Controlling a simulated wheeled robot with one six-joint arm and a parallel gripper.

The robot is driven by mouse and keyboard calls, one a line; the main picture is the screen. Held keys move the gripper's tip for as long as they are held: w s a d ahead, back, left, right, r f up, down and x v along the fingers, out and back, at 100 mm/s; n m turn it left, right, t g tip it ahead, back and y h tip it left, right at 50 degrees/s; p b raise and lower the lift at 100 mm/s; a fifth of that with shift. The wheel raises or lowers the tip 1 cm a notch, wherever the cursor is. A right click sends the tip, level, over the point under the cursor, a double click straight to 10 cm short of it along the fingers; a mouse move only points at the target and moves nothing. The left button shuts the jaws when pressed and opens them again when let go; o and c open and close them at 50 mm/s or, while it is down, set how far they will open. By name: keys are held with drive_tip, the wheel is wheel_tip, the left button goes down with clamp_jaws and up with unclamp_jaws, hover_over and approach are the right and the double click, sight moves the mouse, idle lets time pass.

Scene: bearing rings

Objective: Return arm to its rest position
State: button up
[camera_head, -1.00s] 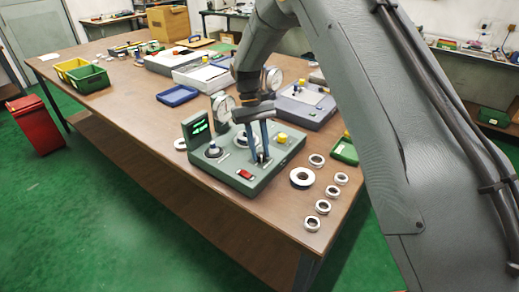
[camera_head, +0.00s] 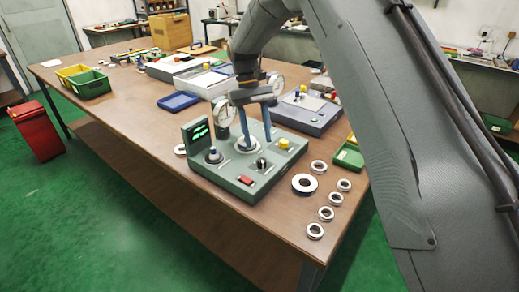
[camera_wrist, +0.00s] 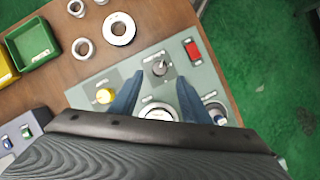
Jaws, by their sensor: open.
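My gripper (camera_head: 257,141) is open, its two blue fingers pointing down over the green-grey gauge station (camera_head: 232,190). In the wrist view my gripper (camera_wrist: 160,80) has its fingers spread, with nothing held between them. A pale metal ring-like part (camera_wrist: 158,112) on the station shows between the finger bases; I cannot tell whether it is a loose ring or a seat. It shows partly behind a finger in the head view. The station also carries a lit display (camera_head: 199,130), a dial gauge (camera_head: 224,112), a red switch (camera_head: 245,180) and a yellow knob (camera_head: 283,143).
Several bearing rings, including a large one (camera_head: 304,184), lie right of the station. A green tray (camera_head: 348,158) is behind them. A blue tray (camera_head: 178,101) and a second device (camera_head: 307,112) stand farther back. A red bin (camera_head: 38,131) stands on the floor.

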drive_tip(key=shift+w+a+r, duration=0.1)
drive_tip(key=shift+w+r, duration=0.15)
drive_tip(key=shift+r, duration=0.4)
drive_tip(key=s+d+f+m+t+y, duration=0.1)
drive_tip(key=s+d+t, duration=0.1)
drive_tip(key=s+d, duration=0.7)
drive_tip(key=s+d+f+m+t, duration=0.2)
drive_tip(key=s+d, duration=0.8)
drive_tip(key=s, duration=0.7)
drive_tip(key=shift+s+m+t+y, duration=0.25)
drive_tip(key=shift+m+t+y, duration=0.05)
drive_tip(key=shift+t+y, duration=0.1)
drive_tip(key=shift+a, duration=0.1)
idle(0.5)
